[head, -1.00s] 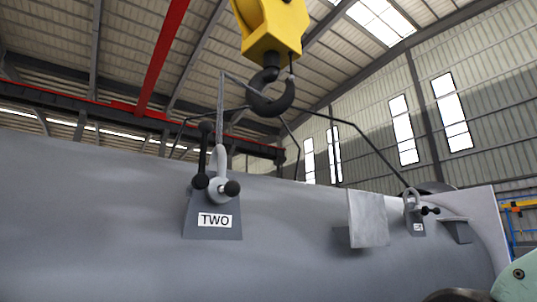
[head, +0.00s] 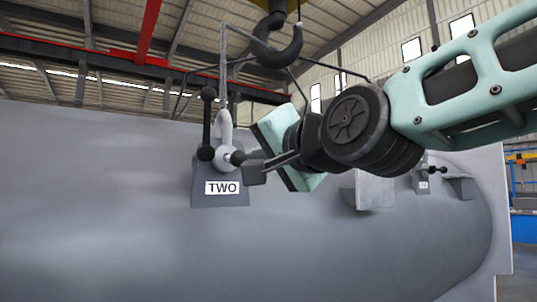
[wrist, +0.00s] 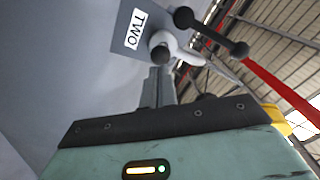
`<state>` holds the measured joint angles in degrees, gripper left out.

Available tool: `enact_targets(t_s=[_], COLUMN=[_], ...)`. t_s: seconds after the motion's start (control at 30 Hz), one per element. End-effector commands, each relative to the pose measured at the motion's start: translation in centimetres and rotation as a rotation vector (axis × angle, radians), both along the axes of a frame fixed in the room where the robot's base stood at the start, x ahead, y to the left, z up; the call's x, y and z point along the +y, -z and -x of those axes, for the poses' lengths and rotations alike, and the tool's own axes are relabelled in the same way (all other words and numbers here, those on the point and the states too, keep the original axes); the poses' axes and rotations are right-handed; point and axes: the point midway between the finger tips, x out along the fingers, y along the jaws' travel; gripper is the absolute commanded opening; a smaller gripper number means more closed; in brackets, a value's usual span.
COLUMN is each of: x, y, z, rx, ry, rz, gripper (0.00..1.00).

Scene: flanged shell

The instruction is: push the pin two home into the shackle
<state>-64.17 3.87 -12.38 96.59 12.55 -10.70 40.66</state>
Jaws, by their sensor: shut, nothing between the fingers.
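The shackle (head: 225,122) is a light grey bow on a dark grey lug (head: 206,197) labelled TWO, and it also shows in the wrist view (wrist: 180,46). Pin two (head: 238,157) has a dark round end sticking out of the shackle's pale eye toward the right, and it shows in the wrist view too (wrist: 160,53). My gripper (head: 250,170) is shut and empty, its fingertips close beside the pin's dark end. In the wrist view the fingers (wrist: 158,75) point at that end. I cannot tell whether they touch it.
A black bar with ball ends (head: 207,123) stands upright just left of the shackle. A crane hook (head: 277,45) hangs above with slings. A large grey shell (head: 100,210) fills the background. A plate (head: 374,190) and a second shackle (head: 424,168) lie to the right.

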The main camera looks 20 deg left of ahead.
Motion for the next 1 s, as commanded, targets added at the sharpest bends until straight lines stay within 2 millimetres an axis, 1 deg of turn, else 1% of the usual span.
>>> enact_targets(t_s=[0.1,0.3,1.0], x=[1.1,2.1,2.6], y=[0.0,0.0,0.1], z=[-0.9,-1.8,-2.3], rx=[0.0,0.0,0.001], ry=[0.001,0.0,0.0], rz=[0.004,0.002,0.003], gripper=[0.0,0.0,0.0])
